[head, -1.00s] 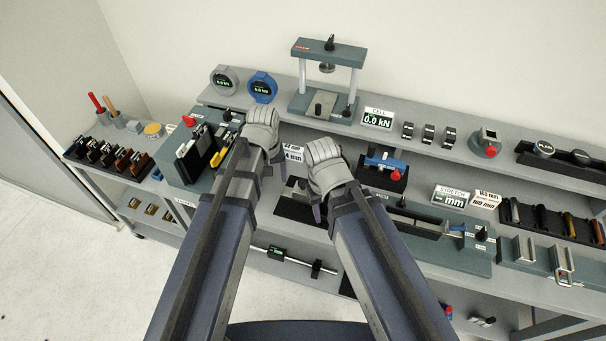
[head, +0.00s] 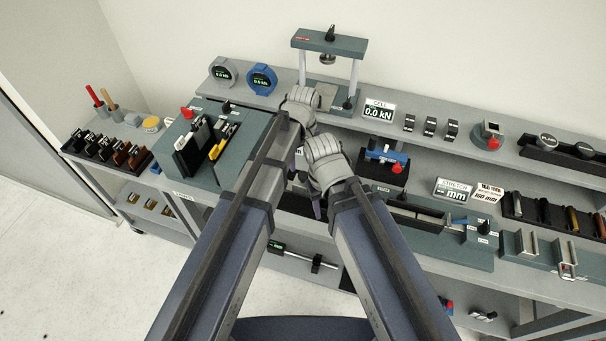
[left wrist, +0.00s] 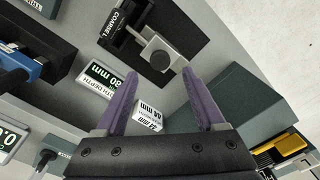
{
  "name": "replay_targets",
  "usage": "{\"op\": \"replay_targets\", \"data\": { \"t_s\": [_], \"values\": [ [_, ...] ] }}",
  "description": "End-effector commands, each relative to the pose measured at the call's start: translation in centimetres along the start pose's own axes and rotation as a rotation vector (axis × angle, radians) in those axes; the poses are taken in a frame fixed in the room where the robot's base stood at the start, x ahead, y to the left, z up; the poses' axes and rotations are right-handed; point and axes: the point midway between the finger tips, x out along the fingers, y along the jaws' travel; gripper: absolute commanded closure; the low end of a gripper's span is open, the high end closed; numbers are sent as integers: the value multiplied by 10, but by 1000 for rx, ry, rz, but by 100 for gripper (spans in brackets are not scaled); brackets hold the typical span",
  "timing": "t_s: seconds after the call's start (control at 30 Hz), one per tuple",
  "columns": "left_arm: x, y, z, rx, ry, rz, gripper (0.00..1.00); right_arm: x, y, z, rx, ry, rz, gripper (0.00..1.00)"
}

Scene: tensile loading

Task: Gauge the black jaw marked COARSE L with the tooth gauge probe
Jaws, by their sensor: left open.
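In the left wrist view, the black jaw marked COARSE L (left wrist: 118,22) sits on a dark base at the top. Beside it is a grey block with a round black knob (left wrist: 160,61), which looks like the tooth gauge probe. My left gripper (left wrist: 160,76) is open, its purple fingers apart and pointing toward the knob, with nothing between them. In the head view my left gripper (head: 300,105) is behind the bench's front, its fingers hidden. My right gripper (head: 318,205) is just right of and below it; its jaw opening is unclear. The gauge is mostly hidden there by my arms.
A tooth depth display (left wrist: 104,78) and a white label block (left wrist: 147,115) stand near the left fingers. A blue fixture (left wrist: 22,64) lies left. A teal jaw rack (head: 240,155), a load frame (head: 328,42) and a CELL display (head: 379,110) surround the arms.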

Motion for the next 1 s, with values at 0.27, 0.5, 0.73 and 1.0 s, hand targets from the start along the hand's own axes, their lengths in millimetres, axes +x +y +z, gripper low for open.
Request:
{"op": "replay_targets", "data": {
  "t_s": [0.27, 0.5, 0.73, 1.0],
  "values": [
    [42, 0, 0, 0, 0, 0, 29, 42, -4, -2, 0, 0, 0, 50],
    [59, 0, 0, 1, 0, 0, 29, 58, -6, -4, 1, 0, 0, 50],
    [58, 0, 0, 1, 0, 0, 29, 58, -5, -3, 1, 0, 0, 50],
    [58, 0, 0, 1, 0, 0, 52, 58, -6, -3, 1, 0, 0, 50]
  ]
}}
